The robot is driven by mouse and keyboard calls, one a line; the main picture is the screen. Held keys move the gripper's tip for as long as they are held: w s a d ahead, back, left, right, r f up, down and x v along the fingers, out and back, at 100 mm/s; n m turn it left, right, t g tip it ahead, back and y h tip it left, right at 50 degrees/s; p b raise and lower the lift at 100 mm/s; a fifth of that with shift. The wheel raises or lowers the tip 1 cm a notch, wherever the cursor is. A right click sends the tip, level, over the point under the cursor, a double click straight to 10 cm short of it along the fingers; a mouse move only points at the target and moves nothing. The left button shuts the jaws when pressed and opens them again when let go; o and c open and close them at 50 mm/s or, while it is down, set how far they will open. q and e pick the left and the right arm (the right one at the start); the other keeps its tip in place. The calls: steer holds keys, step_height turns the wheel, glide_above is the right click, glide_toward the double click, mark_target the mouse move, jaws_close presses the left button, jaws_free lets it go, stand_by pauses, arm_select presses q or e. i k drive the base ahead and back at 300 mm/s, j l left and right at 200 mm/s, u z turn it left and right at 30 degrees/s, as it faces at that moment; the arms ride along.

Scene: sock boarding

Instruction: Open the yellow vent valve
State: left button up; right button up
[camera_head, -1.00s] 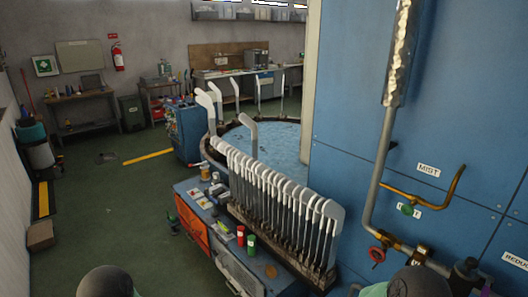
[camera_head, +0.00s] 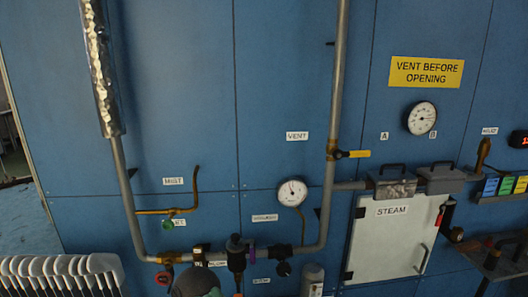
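The yellow vent valve (camera_head: 352,154) sits on the tall vertical grey pipe (camera_head: 337,90) on the blue panel wall. Its yellow handle lies level and points right, across the pipe. A white label reading VENT (camera_head: 297,136) is to the left of it. A yellow sign reading VENT BEFORE OPENING (camera_head: 426,72) is above and to the right. Neither gripper shows; only a dark rounded part of my own arm is at the bottom edge, well below and left of the valve.
A round gauge (camera_head: 292,192) is below left of the valve, another gauge (camera_head: 422,118) to its right. The white STEAM door (camera_head: 391,238) is below right. A green-handled valve (camera_head: 168,224) and a red one (camera_head: 164,277) are at left. Grey sock forms (camera_head: 60,268) stand lower left.

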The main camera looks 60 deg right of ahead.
mark_target(338, 154)
steer(key=z, duration=2.55)
